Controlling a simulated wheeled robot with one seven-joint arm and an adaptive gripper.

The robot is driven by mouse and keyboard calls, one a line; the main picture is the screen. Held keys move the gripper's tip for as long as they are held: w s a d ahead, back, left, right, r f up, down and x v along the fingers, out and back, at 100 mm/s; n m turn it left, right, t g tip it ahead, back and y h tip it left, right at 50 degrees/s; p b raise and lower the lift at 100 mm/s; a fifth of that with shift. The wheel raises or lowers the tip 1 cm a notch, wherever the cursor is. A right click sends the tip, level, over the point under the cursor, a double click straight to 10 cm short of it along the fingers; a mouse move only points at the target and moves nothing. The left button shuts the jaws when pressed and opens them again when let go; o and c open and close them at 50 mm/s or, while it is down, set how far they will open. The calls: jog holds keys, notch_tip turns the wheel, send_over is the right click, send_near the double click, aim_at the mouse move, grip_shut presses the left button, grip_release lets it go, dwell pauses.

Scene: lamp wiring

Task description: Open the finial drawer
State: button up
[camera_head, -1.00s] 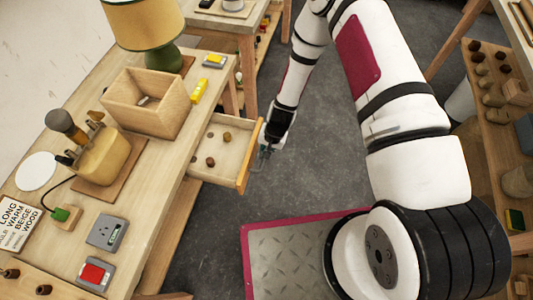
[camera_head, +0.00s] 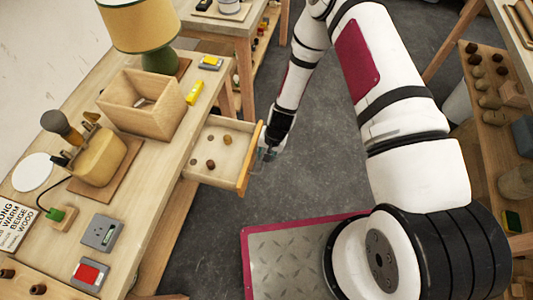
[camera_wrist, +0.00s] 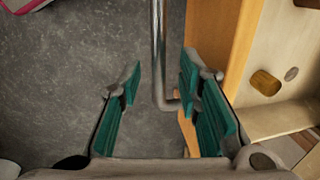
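The finial drawer (camera_head: 219,175) stands pulled out from the workbench, with several small round brown and tan finials inside. Its orange-wood front (camera_head: 250,158) faces my gripper (camera_head: 268,152). In the wrist view the drawer front (camera_wrist: 222,60) is at the right, with a tan finial (camera_wrist: 265,82) behind it. The metal bar handle (camera_wrist: 158,50) runs between the two teal-padded fingers of my gripper (camera_wrist: 160,100). The fingers are apart, with visible gaps beside the bar. In the head view the handle is too small to make out clearly.
The workbench (camera_head: 150,190) holds a lamp (camera_head: 142,25), an open wooden box (camera_head: 140,105), a yellow block (camera_head: 194,93) and a grey socket unit (camera_head: 100,232). Grey floor (camera_head: 300,185) is clear beside the drawer. A shelf (camera_head: 490,150) with finials stands at the right.

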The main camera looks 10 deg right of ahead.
jog(key=shift+r, duration=0.15)
notch_tip(320, 180, up, 12)
jog(key=d, duration=0.2)
jog(key=shift+s+f, duration=0.25)
jog(key=shift+s, duration=0.2)
jog(key=w+d+r+n+t, duration=0.1)
jog(key=d+r+n, duration=0.1)
jog(key=r, duration=1.1)
jog(key=w+d+r+n+t, duration=0.1)
jog(key=d+r, duration=0.1)
jog(key=r, duration=1.2)
jog(key=s+d+r+t+h, duration=0.1)
jog(key=s+d+r, duration=0.2)
jog(key=s+r, duration=0.5)
jog(key=s+d+r+n+t+h+b, duration=0.1)
jog(key=s+d+r, duration=0.2)
jog(key=s+r, duration=0.6)
jog(key=shift+s+d+r+n+t, duration=0.3)
jog(key=shift+s+d+t, duration=0.1)
jog(key=shift+s, duration=0.45)
